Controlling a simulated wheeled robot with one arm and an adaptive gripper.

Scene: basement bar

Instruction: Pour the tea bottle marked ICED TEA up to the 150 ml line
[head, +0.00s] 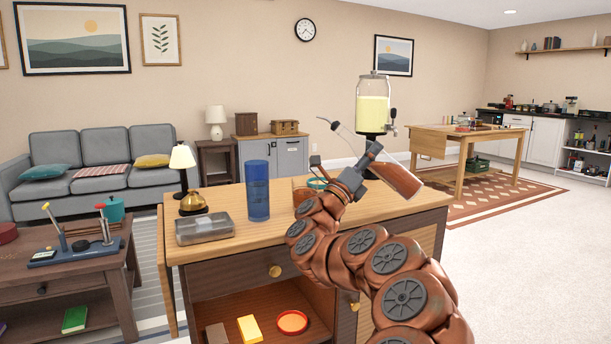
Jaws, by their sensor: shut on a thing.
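My gripper (368,158) is shut on a tilted clear bottle (400,180) and holds it above the right part of the wooden counter. The brown liquid lies in the bottle's lower right end; its narrow neck points up and to the left. I cannot read any label on it. A tall blue see-through cup (258,190) stands upright on the counter, left of my gripper and apart from the bottle. I cannot make out a 150 ml line or any liquid in the cup.
A grey lidded box (204,229) and a brass lamp (193,203) stand left of the cup. Brown and teal items (316,184) sit partly hidden behind my arm. A glass dispenser with pale yellow liquid (372,108) rises behind the bottle. The counter's front middle is clear.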

